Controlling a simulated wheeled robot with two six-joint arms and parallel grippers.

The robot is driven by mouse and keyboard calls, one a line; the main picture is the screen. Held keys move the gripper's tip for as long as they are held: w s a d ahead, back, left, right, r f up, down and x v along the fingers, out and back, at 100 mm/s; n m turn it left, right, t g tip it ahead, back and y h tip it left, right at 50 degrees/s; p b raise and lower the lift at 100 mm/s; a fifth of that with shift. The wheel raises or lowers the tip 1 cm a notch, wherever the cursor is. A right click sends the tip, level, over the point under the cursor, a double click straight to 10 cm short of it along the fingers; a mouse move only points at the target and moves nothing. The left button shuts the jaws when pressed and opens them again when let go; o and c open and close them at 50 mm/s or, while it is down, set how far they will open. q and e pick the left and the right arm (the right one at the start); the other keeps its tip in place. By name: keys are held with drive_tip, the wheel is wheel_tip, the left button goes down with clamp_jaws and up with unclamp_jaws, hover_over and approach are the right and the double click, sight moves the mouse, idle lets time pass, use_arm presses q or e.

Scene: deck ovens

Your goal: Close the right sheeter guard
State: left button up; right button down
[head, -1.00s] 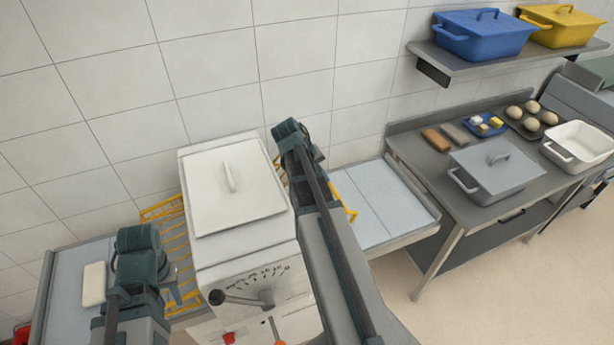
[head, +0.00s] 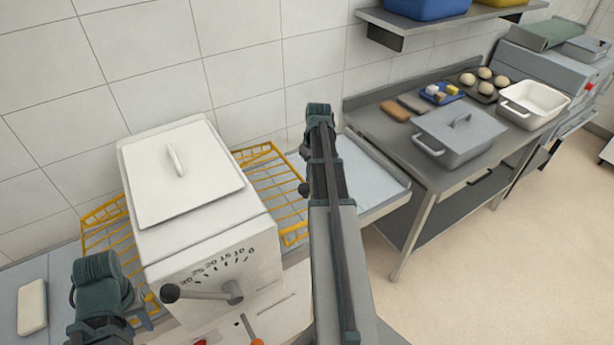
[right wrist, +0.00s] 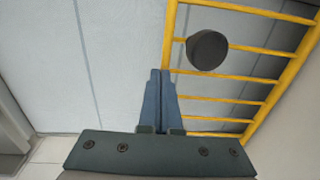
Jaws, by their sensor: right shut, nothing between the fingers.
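The white sheeter (head: 200,235) stands at left centre in the head view. Its right guard (head: 277,183) is a yellow barred frame beside the body, over the grey belt; I cannot tell its exact tilt. In the right wrist view the guard (right wrist: 222,99) fills the upper right, with a round black knob (right wrist: 207,50) on it. My right gripper (right wrist: 161,98) is shut and empty, its tips beside the guard's left edge bar; contact is unclear. In the head view my right arm hides it. My left gripper (head: 146,316) is low beside the sheeter's left side, its fingers unclear.
The left yellow guard (head: 105,222) is beyond the sheeter's left side. A pale block (head: 32,306) lies on the left belt. A lever with a dark knob (head: 170,293) sticks out in front. A grey table (head: 385,140) with a lidded pan (head: 460,138) stands right.

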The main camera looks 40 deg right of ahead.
drive_tip(key=shift+f+b, duration=1.65)
drive_tip(key=shift+f, duration=0.5)
drive_tip(key=shift+r, duration=0.1)
wheel_tip(320, 180, up, 14)
drive_tip(key=d+p, duration=0.1)
drive_tip(key=p, duration=1.2)
drive_tip(key=shift+s+d+f+p, duration=0.2)
drive_tip(key=shift+p, duration=0.2)
